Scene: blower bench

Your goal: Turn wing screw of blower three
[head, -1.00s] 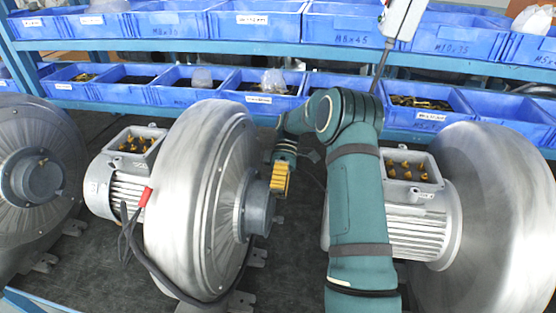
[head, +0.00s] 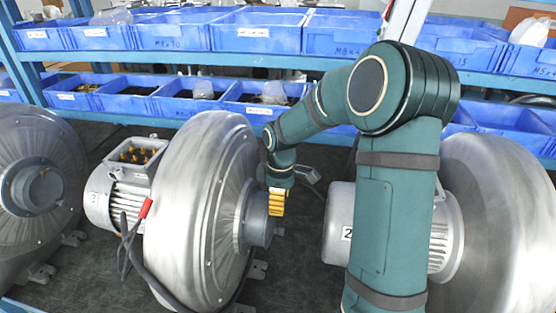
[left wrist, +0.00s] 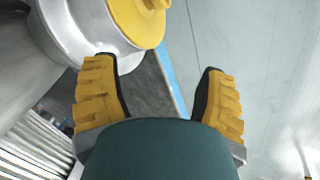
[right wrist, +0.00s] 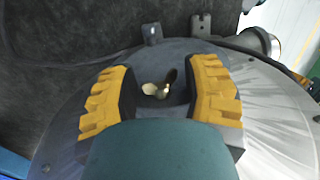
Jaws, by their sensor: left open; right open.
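Blower three (head: 195,215) is the silver drum in the middle of the head view, with a motor marked 3 on its left. Its grey hub (head: 256,222) faces right. My right gripper (head: 277,202) is beside that hub. In the right wrist view, the brass wing screw (right wrist: 158,91) sits between the two yellow fingers of my right gripper (right wrist: 162,78), which are open. Gaps seem to remain on both sides, though contact is hard to judge. My left gripper (left wrist: 158,85) is open and empty in the left wrist view and out of the head view.
Another blower (head: 500,225) stands at the right, partly behind my right arm, and one (head: 38,190) at the left. Blue bins (head: 170,38) line the shelves behind. A yellow-topped grey part (left wrist: 135,20) is near my left gripper.

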